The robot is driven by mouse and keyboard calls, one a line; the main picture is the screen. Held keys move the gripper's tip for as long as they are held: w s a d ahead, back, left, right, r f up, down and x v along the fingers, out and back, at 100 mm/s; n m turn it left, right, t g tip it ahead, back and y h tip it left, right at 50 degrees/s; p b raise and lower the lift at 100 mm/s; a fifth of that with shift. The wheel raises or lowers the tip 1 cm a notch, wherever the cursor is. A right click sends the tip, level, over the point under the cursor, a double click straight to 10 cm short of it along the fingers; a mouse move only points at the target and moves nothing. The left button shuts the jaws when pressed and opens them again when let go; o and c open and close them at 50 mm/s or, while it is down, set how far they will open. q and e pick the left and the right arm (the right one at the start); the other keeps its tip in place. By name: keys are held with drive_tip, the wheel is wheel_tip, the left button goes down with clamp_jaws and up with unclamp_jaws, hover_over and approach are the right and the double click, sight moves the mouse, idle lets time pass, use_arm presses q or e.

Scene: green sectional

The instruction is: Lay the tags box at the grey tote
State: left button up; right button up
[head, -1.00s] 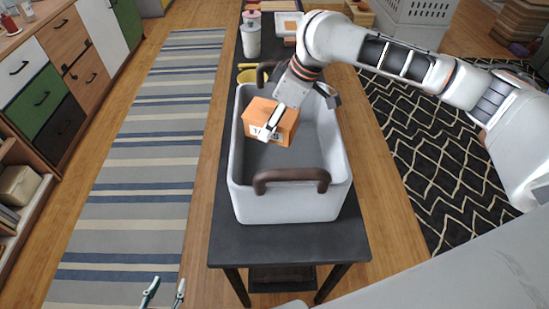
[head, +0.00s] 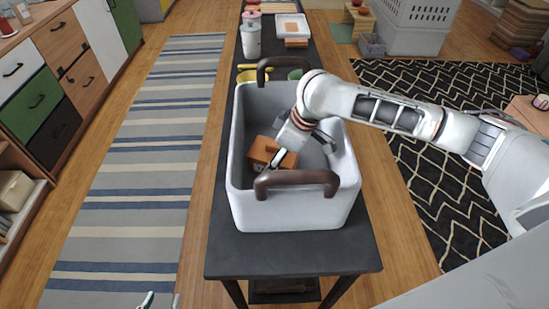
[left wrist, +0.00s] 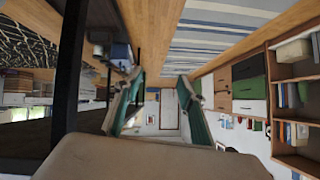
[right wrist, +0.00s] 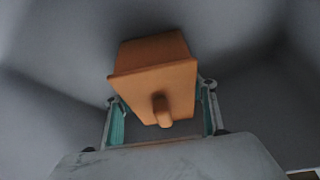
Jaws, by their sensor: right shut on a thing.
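The tags box (head: 262,150), an orange-brown box, is inside the grey tote (head: 290,211), toward its near left part. My right gripper (head: 279,157) reaches down into the tote and is shut on the box. In the right wrist view the box (right wrist: 155,82) sits between the two fingers (right wrist: 162,108), with a small knob facing the camera. I cannot tell whether its underside touches the tote floor. The near handle and my gripper hide part of it. My left gripper (left wrist: 160,85) is open and empty; its tips (head: 160,300) barely show at the head view's bottom edge.
The tote stands on a long dark table (head: 290,252) with brown handles at its near and far ends. Behind it are a yellow bowl (head: 247,76), a green item (head: 295,74), a white canister (head: 251,40) and a white tray (head: 291,27). The near table end is clear.

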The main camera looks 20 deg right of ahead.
use_arm(q)
drive_tip(key=shift+w+r, duration=0.3)
drive_tip(key=shift+r, duration=0.15)
use_arm(e)
drive_tip(key=o, duration=1)
drive_tip(key=shift+o, duration=0.5)
drive_tip(key=shift+r, duration=0.1)
drive_tip(key=p+v, duration=0.2)
drive_tip(key=v, duration=0.4)
drive_tip(key=shift+w+r, duration=0.1)
drive_tip(key=shift+r, duration=0.05)
drive_tip(key=p+v, duration=0.2)
drive_tip(key=v, duration=0.3)
use_arm(q)
drive_tip(key=shift+s+d+r, duration=0.25)
drive_tip(key=shift+s+r, duration=0.1)
drive_tip(key=shift+r, duration=0.1)
drive_tip(key=shift+s+d+r, duration=0.25)
drive_tip(key=shift+s+r, duration=0.05)
drive_tip(key=shift+r, duration=0.15)
use_arm(e)
drive_tip(key=shift+s+d+r, duration=0.15)
drive_tip(key=shift+s+r, duration=0.1)
drive_tip(key=shift+r, duration=0.15)
use_arm(q)
drive_tip(key=shift+r, duration=0.1)
